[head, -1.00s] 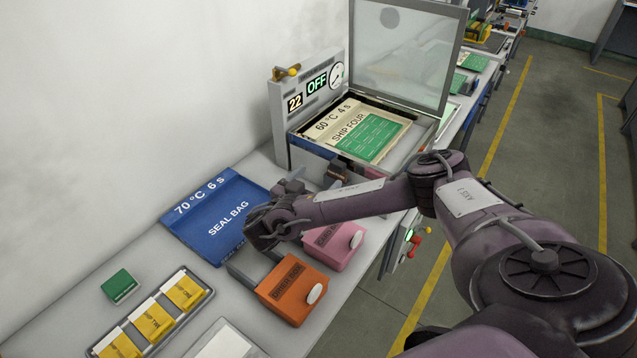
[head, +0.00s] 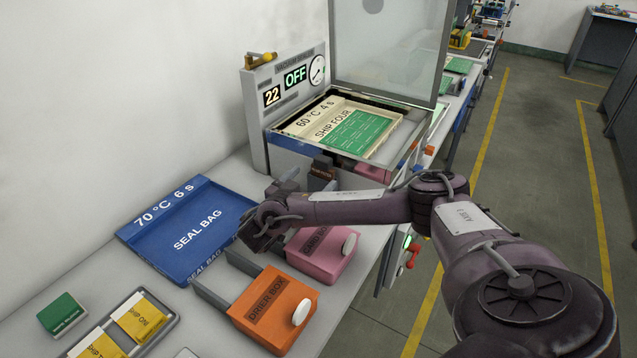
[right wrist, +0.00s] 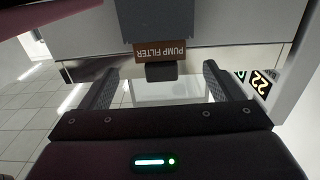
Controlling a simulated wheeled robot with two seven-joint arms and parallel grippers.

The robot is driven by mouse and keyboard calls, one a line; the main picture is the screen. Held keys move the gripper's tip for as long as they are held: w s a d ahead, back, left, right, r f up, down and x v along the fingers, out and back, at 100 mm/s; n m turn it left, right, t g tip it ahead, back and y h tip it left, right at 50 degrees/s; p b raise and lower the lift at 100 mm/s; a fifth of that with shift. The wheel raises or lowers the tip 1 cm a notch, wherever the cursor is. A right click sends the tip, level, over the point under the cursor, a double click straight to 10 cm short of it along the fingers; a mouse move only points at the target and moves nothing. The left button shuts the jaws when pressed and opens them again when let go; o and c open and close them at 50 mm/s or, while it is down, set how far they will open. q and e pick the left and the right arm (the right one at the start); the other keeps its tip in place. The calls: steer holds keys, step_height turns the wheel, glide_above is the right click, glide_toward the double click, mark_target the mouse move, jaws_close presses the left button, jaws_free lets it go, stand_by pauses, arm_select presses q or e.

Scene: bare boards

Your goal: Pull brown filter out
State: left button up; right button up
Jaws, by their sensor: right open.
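The brown pump filter (head: 321,172) sits at the lower front of the sealing machine, partly hidden behind my right arm in the head view. In the right wrist view its brown label (right wrist: 160,50) reads PUMP FILTER upside down, with a dark handle (right wrist: 161,72) at its edge. My right gripper (head: 297,181) is close to the filter, on its left. In the right wrist view the open fingers of my right gripper (right wrist: 159,76) appear on either side of the handle, with gaps at both sides. I cannot tell how far the fingertips reach along it. My left gripper is not in view.
The vacuum machine (head: 258,125) has its clear lid (head: 385,50) up and reads OFF. A pink box (head: 325,262) and an orange box (head: 272,310) stand below my arm. A blue seal bag tray (head: 160,238) lies left. The floor to the right is clear.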

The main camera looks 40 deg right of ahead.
mark_target(320, 167)
steer(key=shift+b+x, duration=0.75)
steer(key=shift+x, duration=0.35)
steer(key=shift+w+d+r, duration=0.1)
steer(key=shift+w+d, duration=0.1)
steer(key=shift+d, duration=0.3)
steer(key=shift+w+d, duration=0.15)
steer(key=shift+d, duration=0.55)
steer(key=shift+c, duration=0.3)
steer(key=c, duration=1)
steer(key=shift+r, duration=0.55)
steer(key=shift+r+p, duration=0.8)
steer(key=shift+r, duration=1.65)
steer(key=shift+r+p, duration=0.3)
steer(key=shift+r, duration=1.9)
